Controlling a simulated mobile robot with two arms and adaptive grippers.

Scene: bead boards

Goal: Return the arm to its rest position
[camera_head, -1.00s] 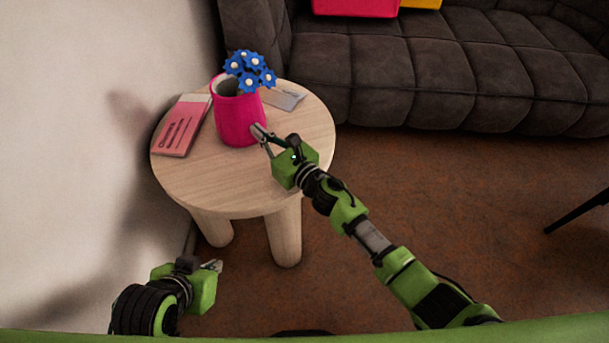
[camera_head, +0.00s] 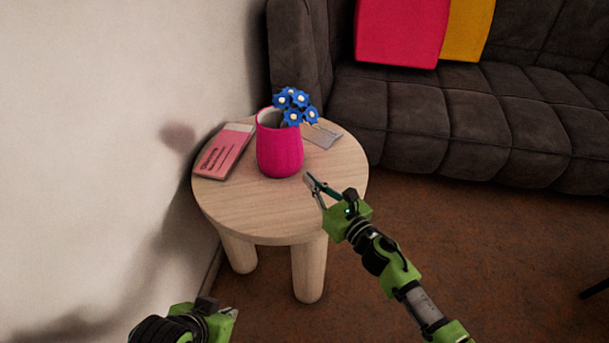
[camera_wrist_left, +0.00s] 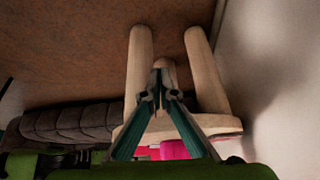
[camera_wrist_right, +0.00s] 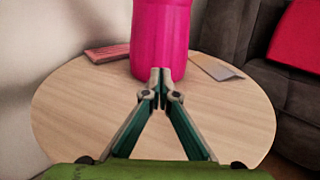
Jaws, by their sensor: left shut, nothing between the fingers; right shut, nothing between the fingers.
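My right gripper (camera_head: 313,188) is over the right front part of the round wooden table (camera_head: 250,215), a short way from the pink vase. It is shut and empty; the right wrist view shows its fingertips (camera_wrist_right: 161,78) together with bare table around them. My left gripper (camera_head: 228,312) is low at the bottom of the head view, left of the middle and partly cut off. The left wrist view shows its fingertips (camera_wrist_left: 161,72) together and empty, with the table legs behind them.
The pink vase (camera_head: 280,152) with blue flowers (camera_head: 295,105) stands upright on the table. A pink book (camera_head: 224,153) lies left of it and a grey card (camera_head: 322,136) behind right. A wall (camera_head: 90,150) is at the left; a dark sofa (camera_head: 420,120) stands behind.

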